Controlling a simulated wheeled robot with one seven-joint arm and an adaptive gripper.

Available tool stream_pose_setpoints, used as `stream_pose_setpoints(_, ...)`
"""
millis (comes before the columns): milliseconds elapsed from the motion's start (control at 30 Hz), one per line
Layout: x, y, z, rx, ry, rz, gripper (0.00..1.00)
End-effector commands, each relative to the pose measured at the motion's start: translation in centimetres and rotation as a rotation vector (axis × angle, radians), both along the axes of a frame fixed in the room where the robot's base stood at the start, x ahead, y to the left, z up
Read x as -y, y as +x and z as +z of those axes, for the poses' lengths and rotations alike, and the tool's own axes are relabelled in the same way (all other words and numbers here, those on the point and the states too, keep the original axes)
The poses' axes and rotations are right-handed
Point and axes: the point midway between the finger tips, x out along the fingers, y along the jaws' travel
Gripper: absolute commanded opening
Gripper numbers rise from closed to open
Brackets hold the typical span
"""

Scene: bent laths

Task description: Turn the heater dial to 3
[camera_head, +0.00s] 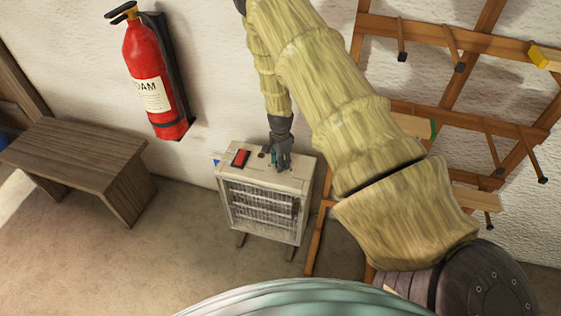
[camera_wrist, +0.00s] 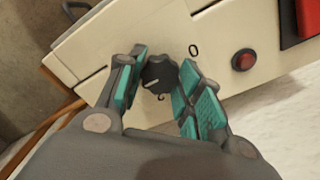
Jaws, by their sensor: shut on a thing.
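The heater (camera_head: 238,188) is a cream box with a front grille, standing on the floor against the wall. My gripper (camera_head: 277,162) reaches down onto its top panel from above. In the wrist view the dial (camera_wrist: 160,72) is a dark round knob with a pale pointer line towards the lower left of the picture. My gripper (camera_wrist: 158,80) has its teal-padded fingers on either side of the dial, shut on it. A "0" mark (camera_wrist: 194,50) shows at the dial's upper right. Another mark below the dial is partly hidden and cannot be read surely.
A red switch (camera_head: 240,158) and a small red round light (camera_wrist: 243,61) sit on the heater's top beside the dial. A wooden bench (camera_head: 75,155) and a red fire extinguisher (camera_head: 150,85) are to the left. A wooden rack (camera_head: 450,110) is to the right.

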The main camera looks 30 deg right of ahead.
Motion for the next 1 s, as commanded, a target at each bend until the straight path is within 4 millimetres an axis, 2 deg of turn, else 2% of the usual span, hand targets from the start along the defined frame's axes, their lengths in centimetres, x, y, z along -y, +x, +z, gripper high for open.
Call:
stream_pose_setpoints(200,0.1,0.2,0.1,0.003,-0.001,0.0,0.12)
stream_pose_setpoints(233,0.1,0.2,0.1,0.003,-0.001,0.0,0.37)
stream_pose_setpoints(333,0.0,0.2,0.1,0.003,-0.001,0.0,0.55)
stream_pose_setpoints(367,0.0,0.1,0.1,0.003,-0.001,0.0,0.58)
stream_pose_setpoints(767,0.0,0.1,0.4,0.001,0.0,0.001,0.58)
stream_pose_setpoints(867,0.0,0.1,1.3,0.001,0.0,0.001,0.58)
stream_pose_setpoints(1000,0.0,0.1,3.3,0.003,0.0,0.001,0.58)
